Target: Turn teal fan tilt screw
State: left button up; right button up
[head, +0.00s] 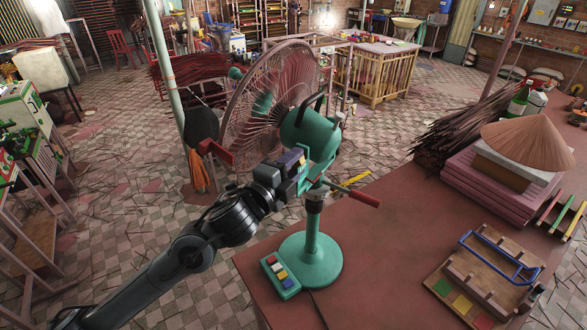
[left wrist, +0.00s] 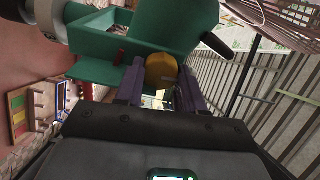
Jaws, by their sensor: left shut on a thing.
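The teal fan (head: 310,140) stands on the reddish table with a round base (head: 310,258) and a rusty wire cage (head: 262,105) facing left. My left gripper (head: 300,165) reaches its neck from the left, just below the motor housing. In the left wrist view, the purple fingers of my left gripper (left wrist: 159,85) are shut on a round yellow knob (left wrist: 161,68), which looks like the tilt screw, beside a teal bracket (left wrist: 100,47). In the head view the knob is hidden behind the gripper. My right gripper is not in view.
A red-handled rod (head: 362,198) and a yellow bar (head: 352,182) show right of the fan's neck. A button box (head: 280,276) sits by the base. A wooden rack with a blue handle (head: 500,255) and a conical hat (head: 527,145) are farther right. The table between is clear.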

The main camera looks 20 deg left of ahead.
pick_arm(q)
jog(key=shift+m, duration=0.3)
jog(key=o, duration=1)
jog(key=shift+o, duration=0.2)
jog(key=shift+s, duration=0.25)
jog(key=b+v, duration=0.1)
jog(key=v, duration=0.9)
jog(key=shift+s+b, duration=0.15)
jog(key=shift+b, duration=0.15)
